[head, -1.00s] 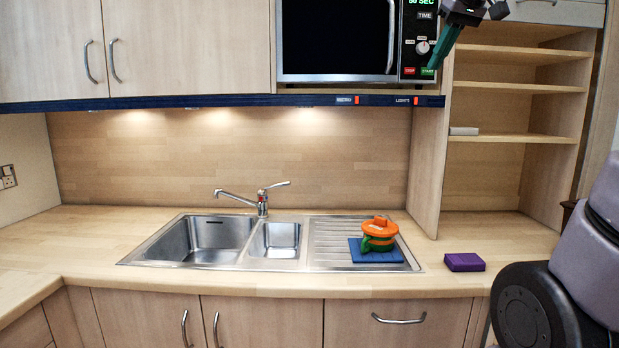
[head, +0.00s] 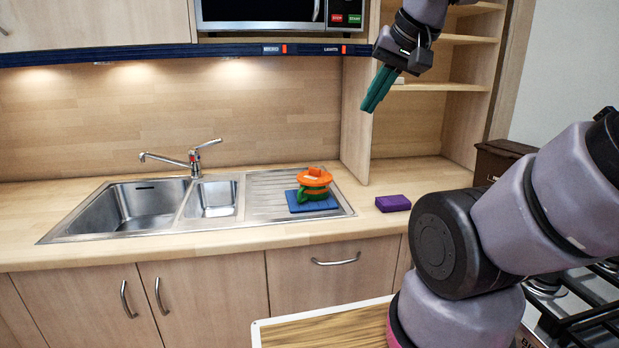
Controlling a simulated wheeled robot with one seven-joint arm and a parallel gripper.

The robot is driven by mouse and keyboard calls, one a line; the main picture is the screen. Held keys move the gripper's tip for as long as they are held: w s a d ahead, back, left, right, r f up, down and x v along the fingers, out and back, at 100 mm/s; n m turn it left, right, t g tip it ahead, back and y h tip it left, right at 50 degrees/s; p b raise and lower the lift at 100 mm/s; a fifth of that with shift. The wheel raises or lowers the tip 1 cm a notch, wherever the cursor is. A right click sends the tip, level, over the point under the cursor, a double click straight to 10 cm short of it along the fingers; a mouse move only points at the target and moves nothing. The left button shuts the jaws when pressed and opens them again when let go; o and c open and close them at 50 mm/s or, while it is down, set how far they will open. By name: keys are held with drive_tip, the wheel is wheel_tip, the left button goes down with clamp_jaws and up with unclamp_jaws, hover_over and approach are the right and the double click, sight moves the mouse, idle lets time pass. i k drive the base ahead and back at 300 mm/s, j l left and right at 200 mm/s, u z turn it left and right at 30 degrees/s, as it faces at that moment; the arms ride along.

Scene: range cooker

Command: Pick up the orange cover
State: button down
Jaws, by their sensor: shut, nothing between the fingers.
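The orange cover (head: 314,177) is a round lid with a knob on top. It sits on a small green pot (head: 313,194), which stands on a blue mat (head: 298,207) on the sink's ribbed drainer. My gripper (head: 371,105) hangs in the air above and to the right of the cover, clear of it. Its teal fingers are together, point down and to the left, and hold nothing.
A purple block (head: 393,203) lies on the worktop right of the sink (head: 137,206). A tap (head: 192,157) stands behind the basins. The microwave (head: 262,14) hangs above, and open shelves (head: 440,88) stand behind my gripper. A hob (head: 590,315) shows at lower right.

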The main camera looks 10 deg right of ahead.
sight(312, 177)
drive_tip(key=i+j+z, duration=0.2)
drive_tip(key=i+j, duration=0.15)
drive_tip(key=j, duration=0.3)
drive_tip(key=i+j+z, duration=0.1)
drive_tip(key=j, duration=0.25)
drive_tip(key=i+j+z, duration=0.15)
drive_tip(key=j, duration=0.2)
